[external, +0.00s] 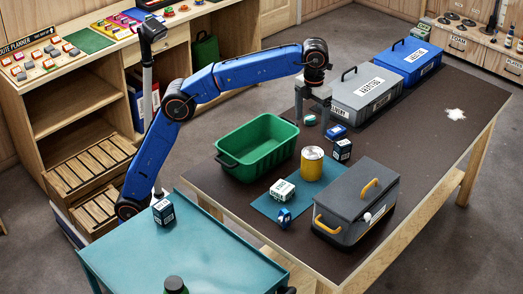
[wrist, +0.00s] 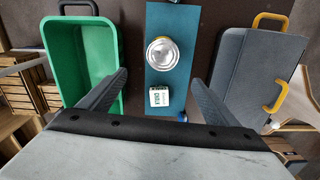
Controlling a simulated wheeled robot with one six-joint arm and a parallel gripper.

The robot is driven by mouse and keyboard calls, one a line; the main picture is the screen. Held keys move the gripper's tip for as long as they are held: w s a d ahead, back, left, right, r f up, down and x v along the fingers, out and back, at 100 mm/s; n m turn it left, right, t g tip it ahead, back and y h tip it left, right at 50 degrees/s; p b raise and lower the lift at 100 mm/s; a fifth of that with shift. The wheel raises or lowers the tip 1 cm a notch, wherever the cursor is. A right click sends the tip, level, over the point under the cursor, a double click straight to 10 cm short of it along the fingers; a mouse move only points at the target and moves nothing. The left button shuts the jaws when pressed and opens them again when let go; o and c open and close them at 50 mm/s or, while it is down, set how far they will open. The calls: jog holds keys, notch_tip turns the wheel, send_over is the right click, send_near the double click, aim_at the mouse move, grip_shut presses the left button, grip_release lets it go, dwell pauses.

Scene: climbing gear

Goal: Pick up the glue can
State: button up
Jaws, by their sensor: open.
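A yellow can with a silver lid (external: 312,163), the likely glue can, stands upright on a teal mat (external: 262,207) on the dark table. In the wrist view the can (wrist: 162,53) is seen from above, on the mat (wrist: 185,18), beyond the fingertips. My gripper (external: 313,117) is open and empty, raised above the table on the far side of the can. Its spread fingers (wrist: 158,77) also show in the wrist view, clear of the can.
A green bin (external: 257,147) stands left of the can. A dark toolbox with yellow handles (external: 355,205) stands to its right. A dark cube (external: 342,150) is close behind the can. Small blue items (external: 336,131) and a grey case (external: 367,93) lie farther back.

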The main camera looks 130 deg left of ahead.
aim_at(309, 153)
notch_tip(309, 153, down, 16)
jog(key=shift+a+r, duration=0.1)
jog(key=shift+w+a+f, duration=0.1)
jog(key=shift+a+f, duration=0.05)
jog(key=shift+f, duration=0.75)
jog(key=shift+w+a+f, duration=0.15)
jog(key=shift+a+f, duration=0.05)
jog(key=shift+f, duration=0.7)
jog(key=shift+w+a+f, duration=0.1)
jog(key=shift+a+f, duration=0.05)
jog(key=shift+f, duration=0.75)
jog(key=shift+r, duration=0.1)
jog(key=c, duration=1.6)
